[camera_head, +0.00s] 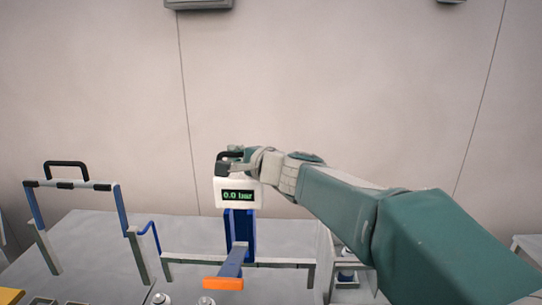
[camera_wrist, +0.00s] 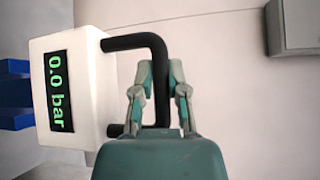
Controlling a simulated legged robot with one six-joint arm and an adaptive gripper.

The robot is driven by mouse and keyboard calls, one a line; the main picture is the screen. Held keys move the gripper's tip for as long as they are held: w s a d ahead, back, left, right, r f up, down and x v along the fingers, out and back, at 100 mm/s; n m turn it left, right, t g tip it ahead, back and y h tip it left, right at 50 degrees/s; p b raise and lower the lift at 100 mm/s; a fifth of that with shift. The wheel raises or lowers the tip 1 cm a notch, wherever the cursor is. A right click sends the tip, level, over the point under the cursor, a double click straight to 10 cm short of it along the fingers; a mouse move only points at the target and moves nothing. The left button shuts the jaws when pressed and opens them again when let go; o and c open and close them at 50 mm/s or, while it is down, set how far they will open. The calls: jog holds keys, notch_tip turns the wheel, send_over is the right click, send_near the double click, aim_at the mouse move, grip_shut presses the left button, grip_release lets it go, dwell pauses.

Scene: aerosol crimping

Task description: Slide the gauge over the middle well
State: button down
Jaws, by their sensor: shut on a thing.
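The gauge (camera_head: 238,196) is a white box with a dark display reading 0.0 bar in green. It sits at the top of a blue upright post (camera_head: 240,230) behind the bench's front. In the wrist view the gauge (camera_wrist: 65,90) fills the left side, with its black handle (camera_wrist: 150,42) reaching right. My gripper (camera_head: 228,160) is at the handle on top of the gauge. In the wrist view the fingers of my gripper (camera_wrist: 160,85) stand on both sides of the handle bar, shut on it. I cannot make out the middle well.
A blue arm with an orange end (camera_head: 223,283) juts forward below the gauge. A grey frame with a black handle (camera_head: 66,165) stands at left. A low rail (camera_head: 285,262) crosses the bench (camera_head: 95,235). Cans (camera_head: 206,301) show at the bottom edge, and a rack (camera_head: 345,285) stands right.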

jog(key=a, duration=0.6)
jog(key=shift+a+f, duration=0.35)
jog(key=c, duration=0.6)
grip_release()
jog(key=shift+c, duration=0.2)
jog(key=shift+r, duration=0.1)
jog(key=shift+r, duration=0.1)
jog(key=v, duration=1.2)
